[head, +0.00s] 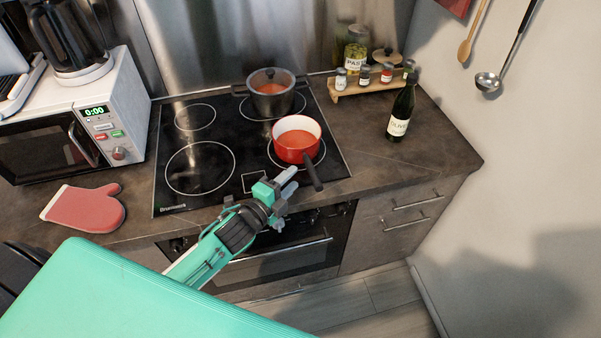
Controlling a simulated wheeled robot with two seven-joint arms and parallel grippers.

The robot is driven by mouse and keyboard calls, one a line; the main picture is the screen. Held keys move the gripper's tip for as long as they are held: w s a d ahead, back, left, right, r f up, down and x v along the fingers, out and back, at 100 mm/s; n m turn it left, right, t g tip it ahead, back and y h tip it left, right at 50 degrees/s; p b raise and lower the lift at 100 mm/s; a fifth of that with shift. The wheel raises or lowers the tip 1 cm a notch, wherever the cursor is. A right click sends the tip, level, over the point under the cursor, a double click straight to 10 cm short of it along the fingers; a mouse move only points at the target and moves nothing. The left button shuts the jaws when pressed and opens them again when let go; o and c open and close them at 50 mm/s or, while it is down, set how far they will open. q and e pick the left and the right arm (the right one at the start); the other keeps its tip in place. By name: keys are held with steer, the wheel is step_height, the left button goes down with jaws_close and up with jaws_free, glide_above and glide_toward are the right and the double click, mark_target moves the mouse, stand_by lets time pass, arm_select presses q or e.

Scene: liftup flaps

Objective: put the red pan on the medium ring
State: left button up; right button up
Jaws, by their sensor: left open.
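The red pan (297,142) holds orange-red soup. It sits upright over the front right ring (323,153) of the black cooktop, and only part of that ring shows. Its dark handle (314,174) points toward the front edge. The front left ring (200,168) looks large and is bare; the back left ring (195,117) looks small and is bare. I cannot tell for certain which ring is the medium one. My left gripper (288,187) is open and empty at the cooktop's front edge, just left of the pan handle and apart from it. My right gripper is out of view.
A dark pot (271,95) of soup covers much of the back right ring. A bottle (401,110) and a spice rack (371,82) stand right. A microwave (75,122) and red oven mitt (88,207) are left. The cooktop's left half is clear.

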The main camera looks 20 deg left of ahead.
arm_select(q)
steer(key=shift+v, duration=1.75)
